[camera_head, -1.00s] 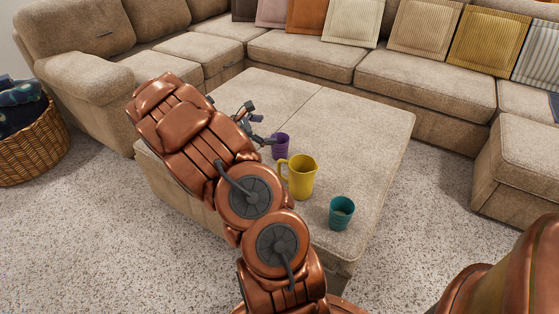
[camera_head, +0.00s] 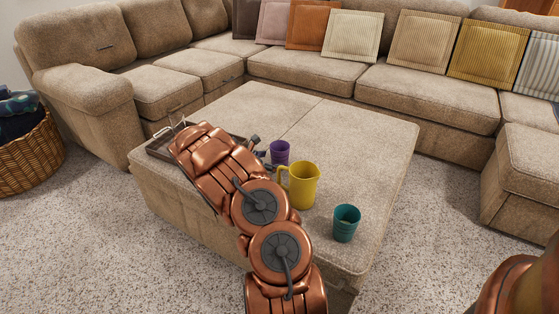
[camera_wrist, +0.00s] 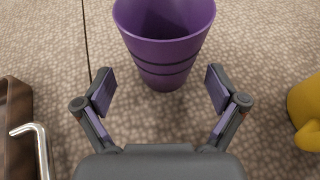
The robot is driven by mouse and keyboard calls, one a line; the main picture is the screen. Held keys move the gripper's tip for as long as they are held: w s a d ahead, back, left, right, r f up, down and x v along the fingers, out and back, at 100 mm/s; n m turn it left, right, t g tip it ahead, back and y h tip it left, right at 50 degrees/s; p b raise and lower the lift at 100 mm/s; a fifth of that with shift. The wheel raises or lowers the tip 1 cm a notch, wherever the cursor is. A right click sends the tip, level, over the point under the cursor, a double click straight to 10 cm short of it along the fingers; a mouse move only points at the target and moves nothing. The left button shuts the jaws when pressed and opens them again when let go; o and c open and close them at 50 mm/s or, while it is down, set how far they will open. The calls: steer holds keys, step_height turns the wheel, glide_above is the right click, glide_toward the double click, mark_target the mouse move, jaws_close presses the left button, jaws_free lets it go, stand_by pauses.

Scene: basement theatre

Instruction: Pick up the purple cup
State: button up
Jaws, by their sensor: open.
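The purple cup (camera_head: 280,151) stands upright on the beige ottoman (camera_head: 335,120), just beyond my gripper. It also shows in the wrist view (camera_wrist: 165,45), at the top middle, in front of my gripper. My gripper (camera_wrist: 160,90) is open and empty, with one finger to the left and one to the right of the cup's lower part. The cup sits a little beyond the fingertips. In the head view my arm hides most of the gripper (camera_head: 262,152).
A yellow mug (camera_head: 304,186) stands close to the right of the purple cup. A teal cup (camera_head: 345,222) stands farther right, near the ottoman's front edge. A brown tray (camera_head: 160,150) with a metal handle lies to the left. The ottoman's back is clear.

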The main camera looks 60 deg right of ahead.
mark_target(273, 163)
steer(key=b+x, duration=0.1)
steer(key=x, duration=0.2)
steer(key=shift+s+d+f+b, duration=0.15)
steer(key=shift+s+f+b, duration=0.2)
steer(key=shift+f, duration=0.05)
steer(key=shift+s+d, duration=0.1)
steer(key=shift+d, duration=0.2)
steer(key=shift+c, duration=0.3)
steer(key=c, duration=1.3)
steer(key=shift+o, duration=0.2)
steer(key=shift+r, duration=0.15)
